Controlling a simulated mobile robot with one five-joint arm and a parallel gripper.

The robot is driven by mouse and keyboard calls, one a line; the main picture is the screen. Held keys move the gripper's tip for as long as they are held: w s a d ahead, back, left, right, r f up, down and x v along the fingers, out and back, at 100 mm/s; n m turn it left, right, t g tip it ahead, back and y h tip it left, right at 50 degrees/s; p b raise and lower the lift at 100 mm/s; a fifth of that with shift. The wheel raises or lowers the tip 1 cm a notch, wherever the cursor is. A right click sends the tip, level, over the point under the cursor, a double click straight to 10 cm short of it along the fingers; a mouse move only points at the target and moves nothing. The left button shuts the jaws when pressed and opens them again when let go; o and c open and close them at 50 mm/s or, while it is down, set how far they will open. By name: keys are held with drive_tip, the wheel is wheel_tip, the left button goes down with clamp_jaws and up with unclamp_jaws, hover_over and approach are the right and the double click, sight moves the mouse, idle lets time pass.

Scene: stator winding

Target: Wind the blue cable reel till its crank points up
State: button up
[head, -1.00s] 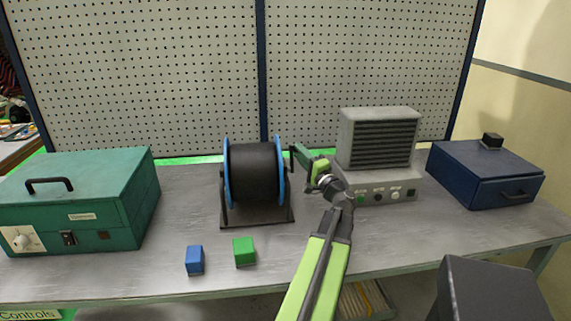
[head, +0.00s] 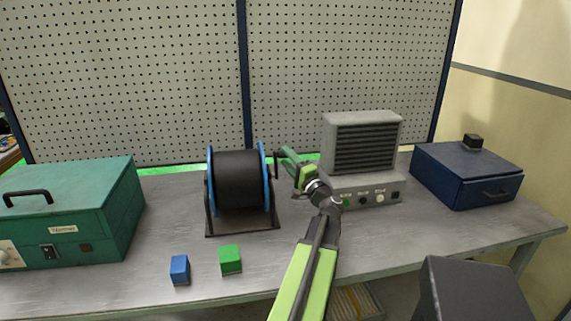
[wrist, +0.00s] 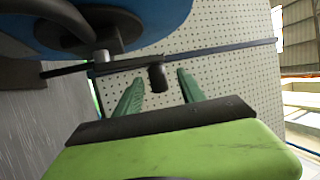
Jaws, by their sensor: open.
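The cable reel has a black drum (head: 240,180) between two blue flanges (head: 266,178) and stands on a dark base plate (head: 243,229). A blue flange fills the top left of the wrist view (wrist: 140,15). The reel's dark crank (head: 276,163) is on its right side, partly hidden by my gripper, so its exact angle is hard to tell. My gripper (head: 284,157) is at the crank, right of the reel. In the wrist view my gripper (wrist: 158,80) is open, its green fingers either side of the black crank knob (wrist: 157,78), with gaps visible.
A grey vented unit (head: 362,150) stands close right of my gripper. A blue box (head: 465,178) is farther right, a green case (head: 70,210) at left. A blue cube (head: 180,270) and a green cube (head: 230,260) lie in front of the reel. A pegboard (head: 340,70) stands behind.

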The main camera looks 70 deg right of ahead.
drive_tip(key=b+v, duration=0.3)
drive_tip(key=v, duration=0.9)
drive_tip(key=shift+s, duration=0.1)
